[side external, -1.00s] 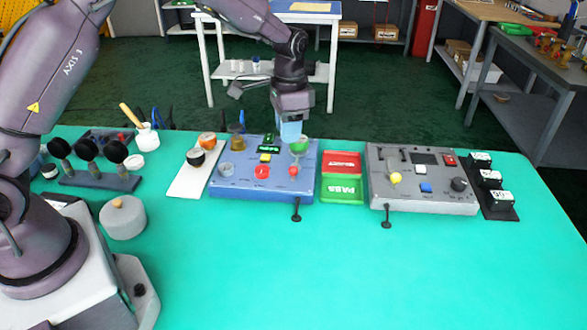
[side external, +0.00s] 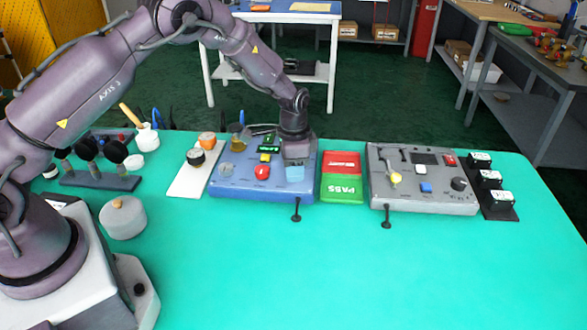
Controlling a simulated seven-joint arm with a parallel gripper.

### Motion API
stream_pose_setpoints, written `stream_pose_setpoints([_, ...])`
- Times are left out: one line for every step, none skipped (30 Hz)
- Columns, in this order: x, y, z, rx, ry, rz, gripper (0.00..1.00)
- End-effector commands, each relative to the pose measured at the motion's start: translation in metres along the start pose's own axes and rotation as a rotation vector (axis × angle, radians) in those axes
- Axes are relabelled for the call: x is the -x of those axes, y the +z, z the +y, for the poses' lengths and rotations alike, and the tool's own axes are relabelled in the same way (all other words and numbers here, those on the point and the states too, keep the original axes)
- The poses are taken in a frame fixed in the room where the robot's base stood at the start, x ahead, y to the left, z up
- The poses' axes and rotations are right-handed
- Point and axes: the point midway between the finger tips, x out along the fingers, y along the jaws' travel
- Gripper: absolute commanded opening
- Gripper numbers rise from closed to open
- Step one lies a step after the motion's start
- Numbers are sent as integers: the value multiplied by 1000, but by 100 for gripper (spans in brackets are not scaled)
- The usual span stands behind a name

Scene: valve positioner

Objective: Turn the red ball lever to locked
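The blue panel (side external: 240,188) lies on the green table. A red round control (side external: 262,172) shows in its middle; I cannot tell for sure whether it is a button or a ball. A second, smaller red ball to its right, seen a second ago, is now hidden behind my gripper (side external: 295,174). My gripper points down over the right part of the panel, with its pale blue fingers low at that spot. I cannot see whether the fingers touch or enclose the hidden ball, or how far apart they are. The green knob behind is hidden too.
A grey panel (side external: 425,200) with a yellow ball (side external: 396,178) is further right. A white board (side external: 188,185) with jars lies left. The front table is clear.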

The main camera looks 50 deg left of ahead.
Motion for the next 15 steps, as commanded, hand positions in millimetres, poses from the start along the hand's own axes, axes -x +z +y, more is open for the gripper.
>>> stream_pose_setpoints([-3,0,0,0,0,-1,34])
stream_pose_setpoints([-4,0,0,0,0,0,34])
stream_pose_setpoints([-4,0,0,0,-1,0,34])
stream_pose_setpoints([-5,0,0,0,-1,0,34])
stream_pose_setpoints([-5,0,0,0,-1,1,34])
stream_pose_setpoints([-5,0,0,0,-1,1,34])
stream_pose_setpoints([-5,0,0,0,-1,1,34])
stream_pose_setpoints([-5,0,0,0,-1,1,34])
stream_pose_setpoints([-5,0,0,0,-1,1,34])
stream_pose_setpoints([-5,0,0,0,-1,1,34])
stream_pose_setpoints([-5,0,0,0,0,1,30])
stream_pose_setpoints([-5,0,0,0,0,1,20])
stream_pose_setpoints([-5,0,0,0,0,1,14])
stream_pose_setpoints([-5,0,0,0,0,0,7])
stream_pose_setpoints([-5,0,0,0,0,0,0])
